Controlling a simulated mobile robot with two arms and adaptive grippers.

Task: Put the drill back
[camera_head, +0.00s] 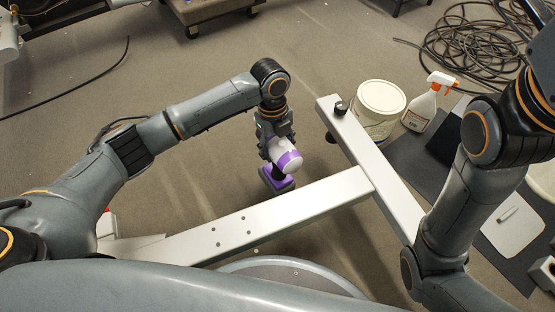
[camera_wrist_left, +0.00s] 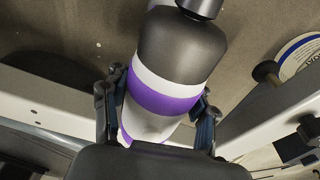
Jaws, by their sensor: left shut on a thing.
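The drill (camera_head: 287,158) is white and purple with a purple base, and shows near the middle of the head view. My left gripper (camera_head: 276,136) is shut on the drill, just beyond the light metal beam of my base. In the left wrist view the drill (camera_wrist_left: 165,95) fills the middle, its dark, white and purple body between the two fingers of my left gripper (camera_wrist_left: 158,120). The drill's chuck end points to the top of that view.
A white board (camera_head: 513,225) lies farther right. Coiled black cable (camera_head: 470,50) lies at the back right. Open floor (camera_head: 200,65) spreads behind my left arm.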

